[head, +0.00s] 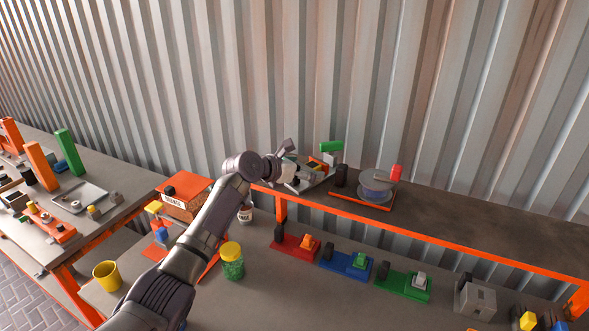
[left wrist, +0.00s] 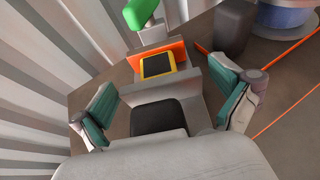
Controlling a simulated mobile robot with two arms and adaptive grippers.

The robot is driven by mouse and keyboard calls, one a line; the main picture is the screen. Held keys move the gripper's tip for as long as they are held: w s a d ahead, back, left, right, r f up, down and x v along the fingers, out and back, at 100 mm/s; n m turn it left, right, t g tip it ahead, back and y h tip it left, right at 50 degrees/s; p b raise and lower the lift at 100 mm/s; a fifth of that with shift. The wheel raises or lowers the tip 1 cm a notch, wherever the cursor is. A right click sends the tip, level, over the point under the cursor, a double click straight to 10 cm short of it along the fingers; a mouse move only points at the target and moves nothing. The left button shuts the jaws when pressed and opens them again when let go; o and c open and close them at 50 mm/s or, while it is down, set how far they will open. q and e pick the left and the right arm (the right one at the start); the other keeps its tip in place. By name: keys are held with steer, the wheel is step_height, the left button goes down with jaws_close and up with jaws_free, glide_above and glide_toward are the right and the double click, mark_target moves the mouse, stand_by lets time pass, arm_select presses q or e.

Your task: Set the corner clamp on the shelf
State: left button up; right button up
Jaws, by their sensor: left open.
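A grey fixture (left wrist: 195,95) with an orange plate, a yellow-rimmed dark square and a green handle (head: 331,146) rests on the raised shelf (head: 460,220). It may be the corner clamp; I cannot tell for sure. It also shows in the head view (head: 322,181), partly hidden by my gripper. My left gripper (head: 301,171) is over its left part. In the left wrist view the fingers (left wrist: 163,80) are spread wide, one on each side of the fixture, with no clear grip on it. A dark pad lies between them. My right gripper is in neither view.
Red (head: 292,249), blue (head: 343,264) and green (head: 402,288) fixtures and a green-filled jar (head: 232,266) occupy the bench below. The shelf's right part is clear.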

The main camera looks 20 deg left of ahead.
arm_select(q)
steer(key=b+v, duration=0.2)
steer(key=v, duration=0.9)
steer(key=shift+s+r, duration=0.15)
steer(key=shift+s, duration=0.2)
steer(key=shift+a, duration=0.15)
